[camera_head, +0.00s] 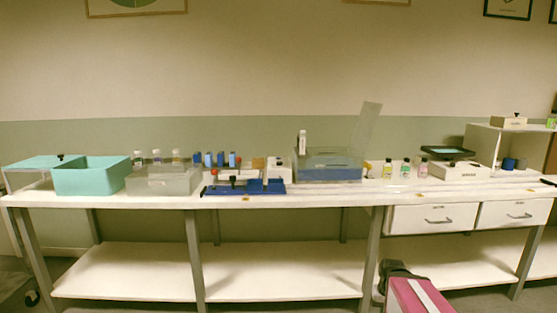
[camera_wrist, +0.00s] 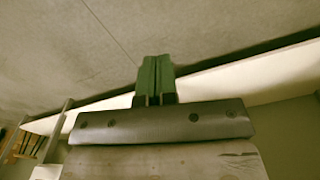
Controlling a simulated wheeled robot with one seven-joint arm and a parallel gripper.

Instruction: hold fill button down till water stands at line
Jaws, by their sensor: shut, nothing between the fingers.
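A clear tank (camera_head: 318,158) stands on the bench right of centre, with blue water (camera_head: 330,174) in its lower part. Its clear lid (camera_head: 366,127) stands raised at the right. A white upright fitting (camera_head: 302,141) is at its back left. A small white box (camera_head: 279,169) with a dark spot stands just left of the tank. I cannot make out the fill button or the line at this size. My gripper (camera_wrist: 155,80) shows in the wrist view with its green fingers shut and empty, away from the tank.
The white bench (camera_head: 340,194) holds a teal bin (camera_head: 92,177), a clear bin (camera_head: 162,181), a blue tray (camera_head: 245,188), several small bottles (camera_head: 405,168) and a dark-topped scale (camera_head: 457,168). Two drawers (camera_head: 433,219) are under its right side. A pale strip (camera_wrist: 255,75) crosses the wrist view.

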